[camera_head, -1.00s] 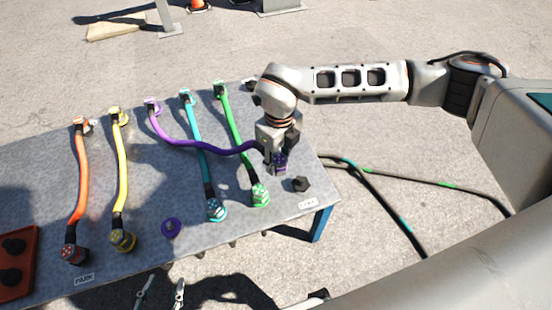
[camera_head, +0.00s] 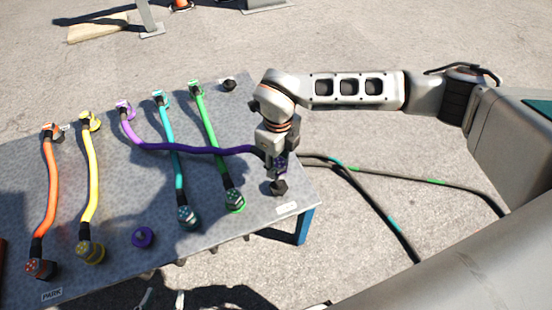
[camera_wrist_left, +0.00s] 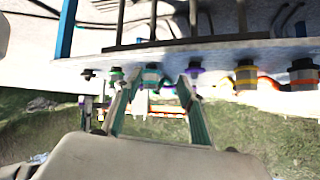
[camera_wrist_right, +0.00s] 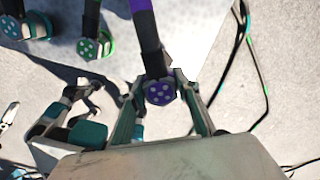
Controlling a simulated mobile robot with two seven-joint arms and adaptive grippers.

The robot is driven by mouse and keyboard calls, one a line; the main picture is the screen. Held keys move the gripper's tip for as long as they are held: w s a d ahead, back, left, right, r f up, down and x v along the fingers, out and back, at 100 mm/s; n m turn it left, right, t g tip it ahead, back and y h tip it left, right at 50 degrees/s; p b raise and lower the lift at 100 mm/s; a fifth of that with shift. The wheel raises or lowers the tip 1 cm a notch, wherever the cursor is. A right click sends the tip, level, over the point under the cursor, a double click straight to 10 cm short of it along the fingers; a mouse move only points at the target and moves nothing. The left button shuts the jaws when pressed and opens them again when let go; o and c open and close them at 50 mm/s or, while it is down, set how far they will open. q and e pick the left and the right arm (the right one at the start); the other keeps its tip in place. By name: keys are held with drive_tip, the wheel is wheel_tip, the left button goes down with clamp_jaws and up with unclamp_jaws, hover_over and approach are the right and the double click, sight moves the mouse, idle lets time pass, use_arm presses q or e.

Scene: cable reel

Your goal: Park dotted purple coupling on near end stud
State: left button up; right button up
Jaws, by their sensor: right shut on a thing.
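The dotted purple coupling (camera_head: 281,164) is at the right end of the purple cable (camera_head: 200,150). My right gripper (camera_head: 277,160) is shut on it, above the table's right side. In the right wrist view the coupling's dotted face (camera_wrist_right: 160,92) shows between the fingers. The near end stud (camera_head: 279,187), a dark knob, stands just in front of and below the coupling in the head view. I cannot tell whether they touch. The stud is hidden in the right wrist view. My left gripper (camera_wrist_left: 152,80) is open and empty, off the table's front edge.
Green (camera_head: 235,200), teal (camera_head: 188,216), yellow (camera_head: 90,250) and orange (camera_head: 41,267) couplings line the table's front. A purple ring-shaped fitting (camera_head: 142,238) stands uncovered between yellow and teal. Another dark stud (camera_head: 228,84) is at the back right. The purple cable crosses the teal and green ones.

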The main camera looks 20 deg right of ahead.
sight(277, 183)
drive_tip(key=f+b, duration=0.1)
drive_tip(key=f, duration=0.1)
drive_tip(key=f+b, duration=0.2)
drive_tip(key=f, duration=0.1)
drive_tip(key=shift+s+f, duration=0.2)
drive_tip(key=shift+f, duration=0.05)
drive_tip(key=shift+w+f, duration=0.1)
drive_tip(key=shift+w, duration=0.05)
drive_tip(key=shift+w+f, duration=0.1)
drive_tip(key=shift+f, duration=0.05)
use_arm(q)
drive_tip(key=shift+n+t+h, duration=0.4)
drive_tip(key=shift+h, duration=0.1)
drive_tip(key=shift+w+d+r, duration=0.35)
drive_tip(key=shift+d+r, duration=0.05)
drive_tip(key=shift+d, duration=0.2)
drive_tip(key=shift+w+d+r, duration=0.3)
drive_tip(key=shift+d+r, duration=0.05)
drive_tip(key=shift+d, duration=0.2)
drive_tip(key=shift+w+d+r, duration=0.35)
drive_tip(key=shift+d+r, duration=0.05)
drive_tip(key=shift+d, duration=0.2)
use_arm(e)
drive_tip(key=shift+f, duration=0.4)
use_arm(q)
drive_tip(key=shift+r+p, duration=0.25)
drive_tip(key=shift+p, duration=0.1)
drive_tip(key=shift+w+r, duration=0.3)
drive_tip(key=shift+r, duration=0.1)
